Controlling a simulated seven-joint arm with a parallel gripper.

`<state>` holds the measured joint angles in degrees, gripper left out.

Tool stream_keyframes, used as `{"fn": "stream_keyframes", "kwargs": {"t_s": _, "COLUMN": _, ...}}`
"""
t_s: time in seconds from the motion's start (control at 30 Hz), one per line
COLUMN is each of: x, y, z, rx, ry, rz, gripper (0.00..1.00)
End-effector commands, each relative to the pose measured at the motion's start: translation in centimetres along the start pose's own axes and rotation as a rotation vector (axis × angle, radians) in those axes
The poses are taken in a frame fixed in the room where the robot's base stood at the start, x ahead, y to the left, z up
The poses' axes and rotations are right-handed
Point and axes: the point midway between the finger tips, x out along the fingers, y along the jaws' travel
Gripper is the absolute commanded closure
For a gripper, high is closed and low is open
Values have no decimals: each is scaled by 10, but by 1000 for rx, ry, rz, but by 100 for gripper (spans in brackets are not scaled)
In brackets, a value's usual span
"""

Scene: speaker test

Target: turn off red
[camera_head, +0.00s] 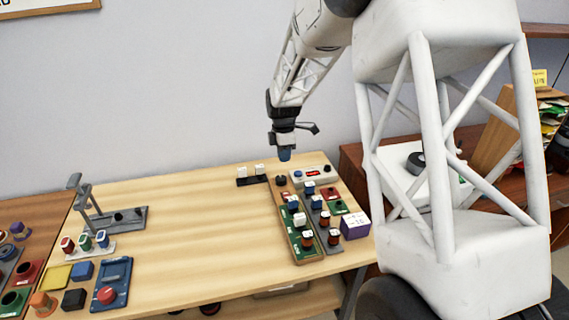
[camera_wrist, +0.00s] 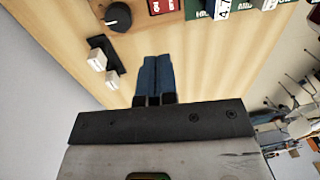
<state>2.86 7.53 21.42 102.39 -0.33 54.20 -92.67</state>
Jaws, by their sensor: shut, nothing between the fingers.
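My gripper (camera_head: 284,155) is shut and empty, pointing down above the back right of the wooden table. Its two blue fingers also show pressed together in the wrist view (camera_wrist: 157,76). Two white switches (camera_head: 250,170) sit on a black base, also in the wrist view (camera_wrist: 104,70). I cannot tell which part is "red".
A grey stand (camera_head: 120,215) is at left. The table's middle is clear.

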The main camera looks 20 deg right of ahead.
Motion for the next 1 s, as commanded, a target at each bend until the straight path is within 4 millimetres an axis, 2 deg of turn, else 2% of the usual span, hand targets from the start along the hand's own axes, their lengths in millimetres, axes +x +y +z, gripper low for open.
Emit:
{"fn": "stream_keyframes", "kwargs": {"t_s": 0.5, "x": -4, "y": 0, "z": 0, "rx": 0, "ry": 0, "rz": -2, "gripper": 100}}
{"fn": "stream_keyframes", "kwargs": {"t_s": 1.0, "x": -3, "y": -14, "z": 2, "rx": 0, "ry": 0, "rz": -42, "gripper": 100}}
